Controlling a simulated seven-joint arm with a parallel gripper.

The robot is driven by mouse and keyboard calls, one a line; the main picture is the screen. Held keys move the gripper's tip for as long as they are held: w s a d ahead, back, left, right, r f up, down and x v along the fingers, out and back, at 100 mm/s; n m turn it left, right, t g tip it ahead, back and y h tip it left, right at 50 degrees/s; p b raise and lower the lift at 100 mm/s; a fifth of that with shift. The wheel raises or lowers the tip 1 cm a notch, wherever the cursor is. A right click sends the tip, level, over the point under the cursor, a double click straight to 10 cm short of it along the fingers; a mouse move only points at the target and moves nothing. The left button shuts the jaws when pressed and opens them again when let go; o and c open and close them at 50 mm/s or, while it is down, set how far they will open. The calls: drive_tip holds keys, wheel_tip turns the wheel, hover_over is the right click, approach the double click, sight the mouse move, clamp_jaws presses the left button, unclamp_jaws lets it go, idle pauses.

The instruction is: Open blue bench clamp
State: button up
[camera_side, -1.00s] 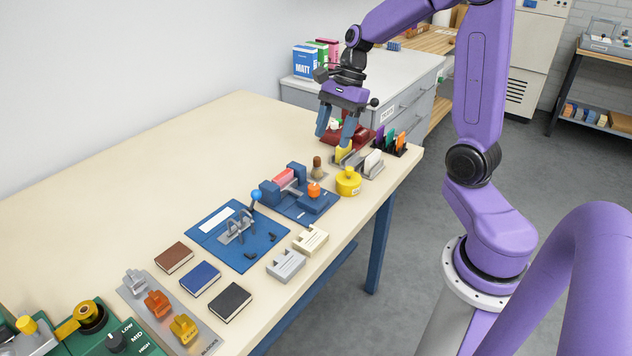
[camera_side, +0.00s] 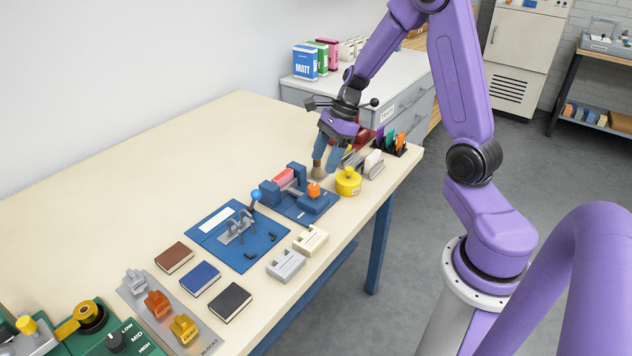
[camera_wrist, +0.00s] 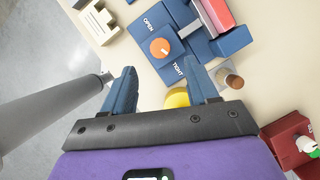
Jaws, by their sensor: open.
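The blue bench clamp (camera_side: 308,204) sits on the table with a pinkish-red block (camera_side: 284,178) between its jaws. Its orange knob (camera_side: 314,190) is on the near side. In the wrist view the clamp (camera_wrist: 232,41) shows the words OPEN and TIGHT beside the orange knob (camera_wrist: 160,48). I cannot tell which word the knob points at. My gripper (camera_side: 327,160) is open and empty, above the table just beyond the clamp. In the wrist view its two blue fingers (camera_wrist: 162,84) are spread, with the knob ahead of them, not between them.
A yellow round pot (camera_side: 348,182) stands close to the right of the clamp. A brown-topped piece (camera_side: 317,168) stands just behind it, near my fingers. A blue plate with a toggle lever (camera_side: 238,234) and pale notched blocks (camera_side: 311,240) lie nearer. The table's left side is clear.

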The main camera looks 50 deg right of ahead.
sight(314, 186)
drive_tip(key=x, duration=0.7)
drive_tip(key=shift+f, duration=0.25)
drive_tip(key=c, duration=1)
